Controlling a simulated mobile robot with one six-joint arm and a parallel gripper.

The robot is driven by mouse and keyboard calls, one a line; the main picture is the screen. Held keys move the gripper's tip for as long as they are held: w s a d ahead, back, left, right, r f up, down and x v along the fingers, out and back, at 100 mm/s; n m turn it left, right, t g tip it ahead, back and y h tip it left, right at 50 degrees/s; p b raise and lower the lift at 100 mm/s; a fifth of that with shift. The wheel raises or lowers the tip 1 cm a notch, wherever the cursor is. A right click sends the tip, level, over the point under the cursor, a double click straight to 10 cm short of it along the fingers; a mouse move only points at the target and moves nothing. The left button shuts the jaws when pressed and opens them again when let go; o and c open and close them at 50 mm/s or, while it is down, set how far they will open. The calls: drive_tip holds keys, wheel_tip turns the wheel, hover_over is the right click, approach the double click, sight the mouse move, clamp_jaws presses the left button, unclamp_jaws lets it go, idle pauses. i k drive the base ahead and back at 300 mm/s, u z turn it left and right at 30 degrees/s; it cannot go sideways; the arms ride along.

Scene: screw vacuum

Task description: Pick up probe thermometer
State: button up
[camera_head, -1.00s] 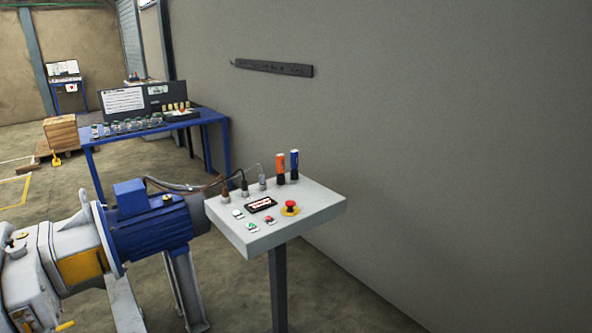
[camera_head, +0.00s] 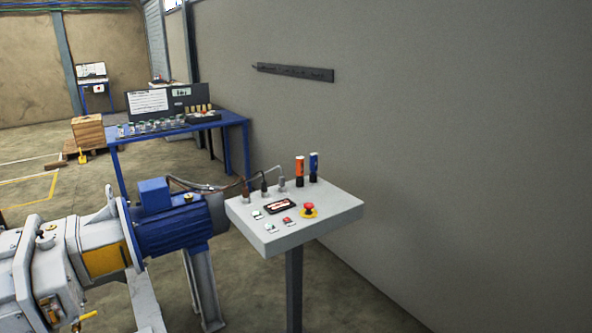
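I cannot surely pick out the probe thermometer. An upright orange cylinder (camera_head: 299,171) with a pale top and dark base stands at the back of a light-grey control panel (camera_head: 334,216). An upright blue cylinder (camera_head: 314,167) stands just right of it. Either could be a hand-held instrument, but both are too small to tell. My gripper is not in view.
The panel, on a dark post (camera_head: 294,288), carries a red stop button (camera_head: 309,209) and cable plugs. A blue motor (camera_head: 175,226) stands left of it. A blue table (camera_head: 232,120) with several small items stands behind. A grey wall (camera_head: 470,140) bounds the right.

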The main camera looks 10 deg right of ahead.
sight(300, 161)
drive_tip(key=i, duration=0.9)
drive_tip(key=z, duration=0.15)
drive_tip(key=k, duration=0.15)
drive_tip(key=u, duration=2.4)
